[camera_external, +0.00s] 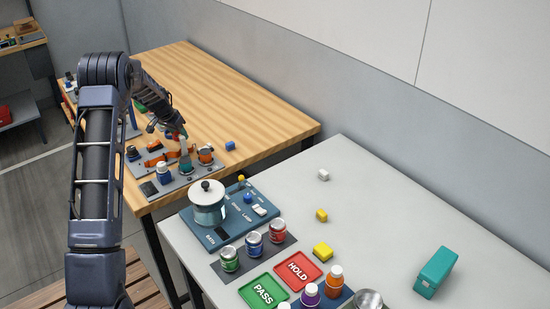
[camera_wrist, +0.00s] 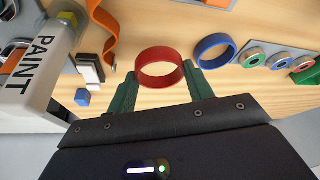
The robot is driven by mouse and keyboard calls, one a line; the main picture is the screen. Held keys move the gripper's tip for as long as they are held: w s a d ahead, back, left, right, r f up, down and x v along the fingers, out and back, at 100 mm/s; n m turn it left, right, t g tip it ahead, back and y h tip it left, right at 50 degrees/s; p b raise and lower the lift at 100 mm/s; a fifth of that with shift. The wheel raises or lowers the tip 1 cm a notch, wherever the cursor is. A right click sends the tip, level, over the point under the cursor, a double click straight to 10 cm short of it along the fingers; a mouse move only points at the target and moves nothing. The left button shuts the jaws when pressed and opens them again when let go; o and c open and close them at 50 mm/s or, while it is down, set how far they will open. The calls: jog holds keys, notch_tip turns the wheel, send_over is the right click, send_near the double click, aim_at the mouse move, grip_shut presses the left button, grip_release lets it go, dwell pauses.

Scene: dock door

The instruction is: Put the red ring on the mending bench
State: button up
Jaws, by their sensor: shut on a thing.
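The red ring (camera_wrist: 158,53) is between the two green fingers of my gripper (camera_wrist: 162,78) in the wrist view, and my gripper is shut on it. Its opening faces the camera and wood shows through it. In the external view my gripper (camera_external: 179,133) is over the wooden-topped bench (camera_external: 215,85), beyond the grey tool board; the ring is too small there to make out clearly. No label shows which surface is the mending bench.
In the wrist view a paint container (camera_wrist: 38,85) and orange strap (camera_wrist: 107,30) are left. A blue ring (camera_wrist: 214,47) lies right, beside a grey strip of small rings. A blue cube (camera_wrist: 82,97) lies below left. The grey table (camera_external: 385,220) holds cans and trays.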

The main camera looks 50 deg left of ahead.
jog(key=shift+f, duration=1.8)
jog(key=shift+f, duration=0.15)
jog(key=o, duration=0.9)
jog(key=shift+o, duration=0.2)
jog(key=v, duration=1.2)
jog(key=shift+d, duration=0.1)
